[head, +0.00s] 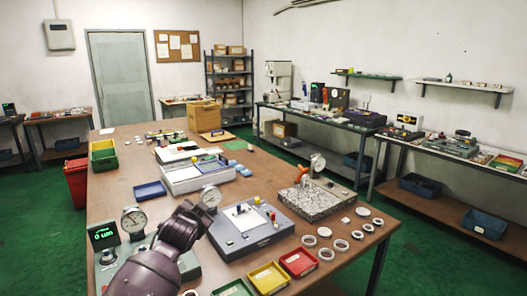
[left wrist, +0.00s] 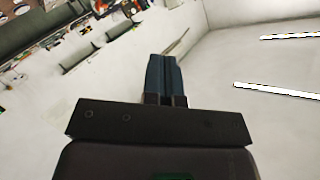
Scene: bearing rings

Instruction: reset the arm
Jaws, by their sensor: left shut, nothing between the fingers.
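My left gripper (left wrist: 163,80) shows in the left wrist view with its two dark blue fingers pressed together and nothing between them. It points toward pale wall and is clear of any object. In the head view a dark purple link of my arm (head: 165,255) comes in from the lower left over the near end of the table; no gripper fingers show there. My right gripper is in neither view. Several bearing rings, one of them a pale ring (head: 326,254), lie flat on the near right part of the wooden table (head: 120,200).
A red bin (head: 299,263) and a yellow bin (head: 268,278) sit at the table's near edge. A grey fixture (head: 250,229), a granite block with a dial gauge (head: 312,200) and a dial gauge (head: 134,222) stand near the arm. The green floor (head: 430,255) at right is open.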

